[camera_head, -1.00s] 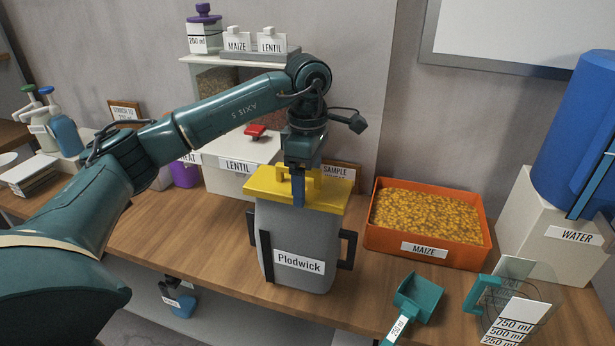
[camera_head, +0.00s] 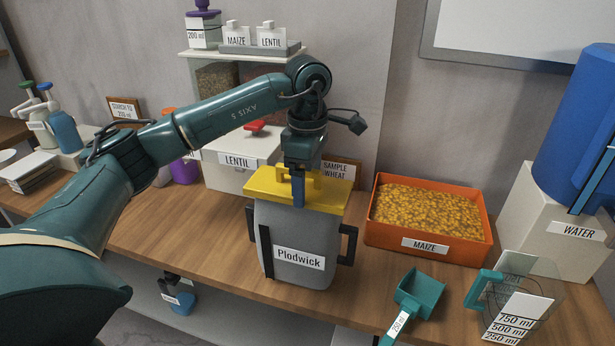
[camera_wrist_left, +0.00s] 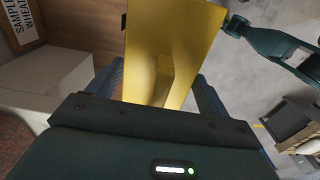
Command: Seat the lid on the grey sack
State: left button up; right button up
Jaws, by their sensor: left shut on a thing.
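The grey sack (camera_head: 297,240), labelled Plodwick with black side handles, stands upright on the wooden table. The yellow lid (camera_head: 325,194) lies across its top, roughly level; I cannot tell whether it is fully down. My left gripper (camera_head: 298,190) points down over the lid and is shut on its raised handle. In the left wrist view the lid (camera_wrist_left: 175,35) fills the middle, with its handle between the blue fingers (camera_wrist_left: 160,85). The gripper hides part of the lid and handle. My right gripper is not clearly in view.
An orange maize tray (camera_head: 428,248) stands right of the sack. A teal scoop (camera_head: 420,293) and a clear measuring jug (camera_head: 515,300) are at the front right. A white lentil box (camera_head: 225,170) is close behind on the left. Bare table lies left of the sack.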

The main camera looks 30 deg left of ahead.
pick_arm(q)
jog(key=shift+f, duration=0.15)
pick_arm(e)
jog(key=shift+f, duration=0.15)
pick_arm(q)
jog(key=o, duration=0.9)
jog(key=shift+o, duration=0.2)
pick_arm(e)
jog(key=shift+s+a+f, duration=0.1)
jog(key=shift+s, duration=0.2)
pick_arm(q)
notch_tip(320, 180, up, 12)
jog(key=shift+r+p, duration=0.15)
jog(key=shift+p, duration=0.15)
jog(key=shift+r, duration=0.45)
pick_arm(e)
jog(key=shift+w+r, duration=0.15)
jog(key=shift+r, duration=0.35)
